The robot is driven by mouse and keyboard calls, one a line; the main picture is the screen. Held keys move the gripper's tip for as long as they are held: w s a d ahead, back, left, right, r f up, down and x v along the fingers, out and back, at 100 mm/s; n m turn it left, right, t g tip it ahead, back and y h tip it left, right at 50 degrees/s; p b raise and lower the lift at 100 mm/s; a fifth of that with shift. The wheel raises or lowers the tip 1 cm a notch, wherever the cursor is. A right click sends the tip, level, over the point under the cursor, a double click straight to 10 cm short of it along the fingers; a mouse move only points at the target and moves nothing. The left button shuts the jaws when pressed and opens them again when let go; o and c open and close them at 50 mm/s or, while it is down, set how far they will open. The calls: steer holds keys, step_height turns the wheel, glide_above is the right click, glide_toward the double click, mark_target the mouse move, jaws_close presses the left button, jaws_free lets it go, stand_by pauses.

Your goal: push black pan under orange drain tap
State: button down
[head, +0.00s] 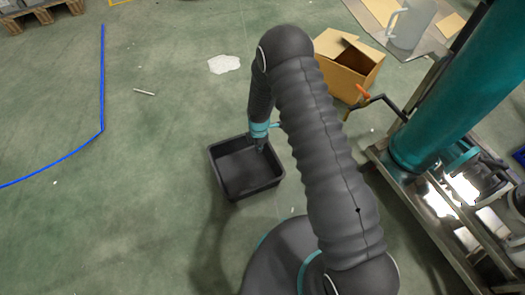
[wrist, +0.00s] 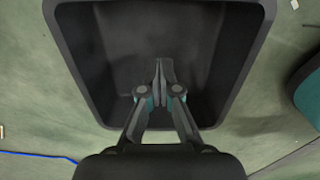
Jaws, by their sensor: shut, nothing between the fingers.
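The black pan (head: 232,185) is a square open tray on the green floor, left of my arm in the head view. It looks empty and fills much of the wrist view (wrist: 228,62). My gripper (head: 262,146) is over the pan's right part in the head view. In the wrist view my gripper (wrist: 165,64) is shut and empty, with its fingertips over the pan's interior. I cannot tell whether the fingers touch the pan. The orange drain tap (head: 362,91) sticks out on a dark pipe from the machine at the right, beyond the pan.
An open cardboard box (head: 345,68) stands behind the tap. The teal machine (head: 424,140) on its metal frame fills the right side. A white patch (head: 224,64) and a small white stick (head: 144,92) lie on the floor. The floor at left is mostly free, with a blue line (head: 102,80).

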glide_toward(267, 163)
steer(key=s+a+f, duration=0.2)
steer(key=a+f, duration=0.1)
steer(key=shift+s+a, duration=0.2)
steer(key=shift+a, duration=0.05)
steer(key=w+d, duration=0.1)
steer(key=d, duration=0.1)
steer(key=shift+w+d, duration=0.6)
steer(key=shift+d, duration=0.1)
